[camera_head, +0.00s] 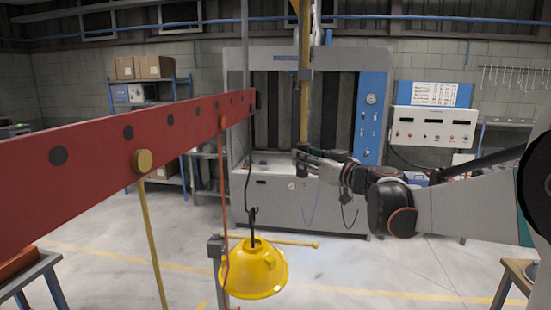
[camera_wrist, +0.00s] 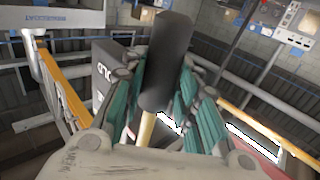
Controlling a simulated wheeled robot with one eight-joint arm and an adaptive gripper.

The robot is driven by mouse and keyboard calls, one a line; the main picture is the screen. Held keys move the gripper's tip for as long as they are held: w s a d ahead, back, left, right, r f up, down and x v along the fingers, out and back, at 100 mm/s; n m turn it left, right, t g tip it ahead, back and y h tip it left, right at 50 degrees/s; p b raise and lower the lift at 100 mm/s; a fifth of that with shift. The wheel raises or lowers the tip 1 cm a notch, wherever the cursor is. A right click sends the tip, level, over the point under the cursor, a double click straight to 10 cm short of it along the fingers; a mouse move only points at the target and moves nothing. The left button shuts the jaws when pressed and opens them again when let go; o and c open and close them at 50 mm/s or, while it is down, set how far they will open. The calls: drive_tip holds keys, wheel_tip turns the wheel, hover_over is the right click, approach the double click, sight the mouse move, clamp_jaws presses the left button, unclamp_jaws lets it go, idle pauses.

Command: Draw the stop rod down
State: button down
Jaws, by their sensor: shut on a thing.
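My gripper (camera_head: 312,160) reaches in from the right and is shut on this grip. In the wrist view the dark cylindrical grip (camera_wrist: 168,60) stands between the teal-padded fingers of my gripper (camera_wrist: 165,105), with a short piece of yellow rod (camera_wrist: 146,127) showing beyond it. The fingers partly hide the grip in the head view.
A red beam (camera_head: 120,145) runs across the left foreground. A yellow hood (camera_head: 255,270) hangs on a hook below it, beside an orange cord (camera_head: 223,190). The grey cabinet (camera_head: 300,200) with a blue panel (camera_head: 371,120) stands behind.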

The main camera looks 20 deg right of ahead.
wheel_tip(320, 180, down, 6)
drive_tip(key=b, duration=0.4)
drive_tip(key=shift+f+b, duration=0.2)
drive_tip(key=shift+b, duration=0.2)
drive_tip(key=shift+s, duration=0.1)
drive_tip(key=c, duration=1.2)
unclamp_jaws()
